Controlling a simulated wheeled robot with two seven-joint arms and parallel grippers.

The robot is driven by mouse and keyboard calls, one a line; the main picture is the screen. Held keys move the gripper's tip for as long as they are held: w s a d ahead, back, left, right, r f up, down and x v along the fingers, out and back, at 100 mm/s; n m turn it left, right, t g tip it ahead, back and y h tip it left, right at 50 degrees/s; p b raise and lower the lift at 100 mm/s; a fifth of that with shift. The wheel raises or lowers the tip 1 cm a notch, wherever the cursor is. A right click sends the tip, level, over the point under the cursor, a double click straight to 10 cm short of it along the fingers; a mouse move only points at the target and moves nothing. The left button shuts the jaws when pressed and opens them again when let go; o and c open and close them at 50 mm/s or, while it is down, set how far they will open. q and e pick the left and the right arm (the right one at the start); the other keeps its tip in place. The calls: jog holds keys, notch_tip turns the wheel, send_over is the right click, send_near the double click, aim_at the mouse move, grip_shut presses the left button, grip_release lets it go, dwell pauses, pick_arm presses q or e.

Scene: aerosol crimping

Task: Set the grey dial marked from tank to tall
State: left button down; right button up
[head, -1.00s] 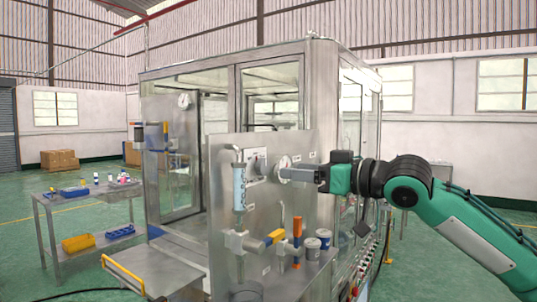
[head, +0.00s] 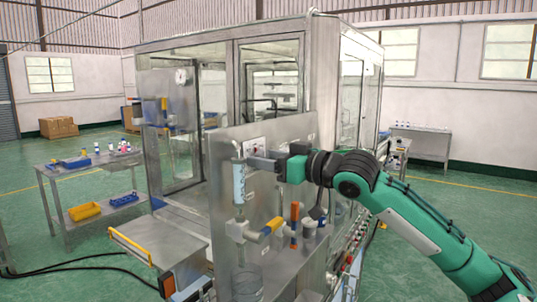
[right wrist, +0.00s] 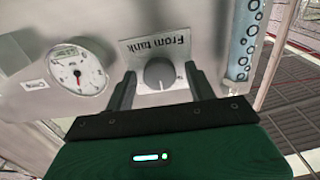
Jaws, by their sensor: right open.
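The grey dial (right wrist: 159,73) sits on a pale plate labelled "From tank" (right wrist: 155,48), which appears upside down in the right wrist view. I cannot make out where its pointer stands. My right gripper (right wrist: 160,84) is open, with one finger on each side of the dial; whether they touch it is unclear. In the head view my right gripper (head: 256,160) reaches the steel panel (head: 268,190) from the right and covers the dial. Only the top of the white plate (head: 255,143) shows above it. My left gripper is not in view.
A round gauge (right wrist: 77,72) is beside the dial in the right wrist view. A clear sight tube (head: 239,183) stands close left of my right gripper. A side table (head: 90,172) stands at left.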

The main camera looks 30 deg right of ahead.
jog(key=shift+c, duration=0.2)
jog(key=c, duration=0.9)
jog(key=shift+n, duration=0.3)
jog(key=n+p, duration=0.2)
jog(key=n, duration=0.1)
jog(key=shift+r, duration=0.1)
jog(key=n+p, duration=0.2)
jog(key=n, duration=0.3)
jog(key=shift+p, duration=0.4)
